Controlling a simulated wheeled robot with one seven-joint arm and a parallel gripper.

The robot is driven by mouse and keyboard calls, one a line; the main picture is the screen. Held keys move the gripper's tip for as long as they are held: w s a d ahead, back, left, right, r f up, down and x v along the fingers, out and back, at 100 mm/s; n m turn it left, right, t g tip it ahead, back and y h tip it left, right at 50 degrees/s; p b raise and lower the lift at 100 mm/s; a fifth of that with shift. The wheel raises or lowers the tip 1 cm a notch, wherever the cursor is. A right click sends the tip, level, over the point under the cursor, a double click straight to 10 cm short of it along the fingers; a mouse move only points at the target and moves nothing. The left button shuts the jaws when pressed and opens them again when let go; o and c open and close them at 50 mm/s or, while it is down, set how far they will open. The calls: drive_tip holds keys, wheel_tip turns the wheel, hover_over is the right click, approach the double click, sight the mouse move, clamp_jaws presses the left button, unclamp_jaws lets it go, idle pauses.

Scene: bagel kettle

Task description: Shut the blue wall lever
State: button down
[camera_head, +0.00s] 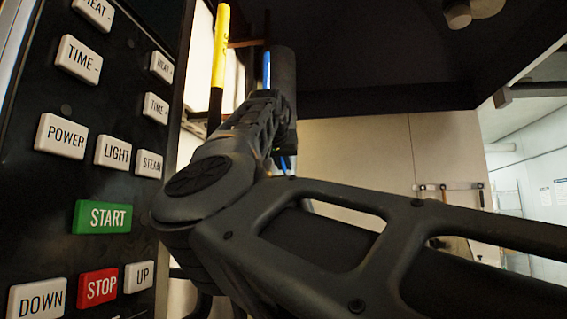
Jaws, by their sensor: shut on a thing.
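The blue wall lever (267,68) is mostly hidden behind my arm. A thin blue strip of it shows above the wrist, and a small blue patch shows just below the wrist. My gripper (272,115) is at the lever, shut on it. My own wrist and forearm cover the fingertips and the place of contact. I cannot tell the lever's full angle from this view.
A yellow lever (221,45) with a black lower part stands just left of the blue one. A black control panel (75,185) with labelled buttons fills the left, close to my arm's elbow. A dark overhang (400,60) is above. A rack (450,187) hangs on the back wall.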

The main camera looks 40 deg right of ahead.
sight(284, 171)
drive_tip(key=shift+f, duration=0.15)
drive_tip(key=b, duration=0.1)
drive_tip(key=f+t+h+b, duration=0.1)
drive_tip(key=b, duration=0.1)
drive_tip(key=shift+s+a+f+h, duration=0.2)
drive_tip(key=shift+s+a+h, duration=0.05)
drive_tip(key=shift+h, duration=0.05)
drive_tip(key=shift+s+a+f+t+h+b, duration=0.15)
drive_tip(key=shift+f+t+h+b, duration=0.15)
drive_tip(key=shift+t+h+b, duration=0.3)
drive_tip(key=shift+a+f+t+h+b, duration=0.1)
drive_tip(key=shift+f+t+h+b, duration=0.25)
drive_tip(key=shift+t+h, duration=0.4)
drive_tip(key=shift+r, duration=0.1)
drive_tip(key=c, duration=1.2)
unclamp_jaws()
drive_tip(key=shift+a, duration=0.1)
drive_tip(key=v, duration=0.7)
drive_tip(key=shift+s+a+b, duration=0.25)
drive_tip(key=shift+b, duration=0.15)
